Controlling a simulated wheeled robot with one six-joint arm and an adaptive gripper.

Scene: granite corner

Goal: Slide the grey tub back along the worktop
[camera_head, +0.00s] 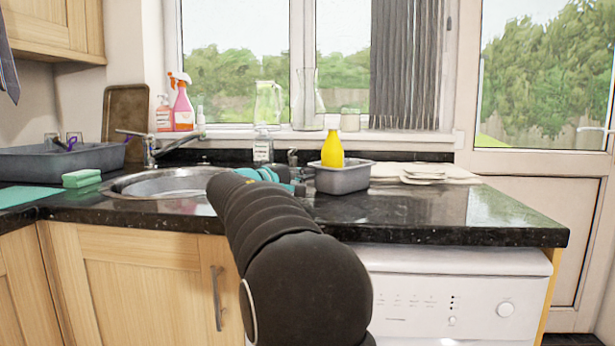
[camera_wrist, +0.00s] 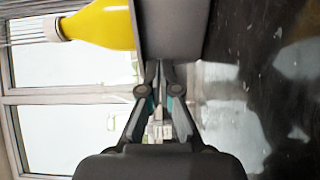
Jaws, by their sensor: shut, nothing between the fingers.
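The grey tub (camera_head: 342,180) stands on the dark worktop, right of the sink. A yellow bottle (camera_head: 333,150) with a white cap rises from inside it, its base hidden by the tub's wall. My gripper (camera_head: 299,174) is at the tub's left side, partly hidden behind my dark arm. In the wrist view, which is turned sideways, the tub (camera_wrist: 178,28) and the yellow bottle (camera_wrist: 100,25) are just beyond my fingertips (camera_wrist: 159,66). The fingers are shut and empty. I cannot tell whether they touch the tub's wall.
Folded cloths (camera_head: 425,173) lie right of the tub, and the worktop (camera_head: 470,212) in front of them is clear. The sink (camera_head: 150,184) and tap (camera_head: 150,150) are left of my gripper. A glass jug (camera_head: 268,105) and other glassware stand on the windowsill behind.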

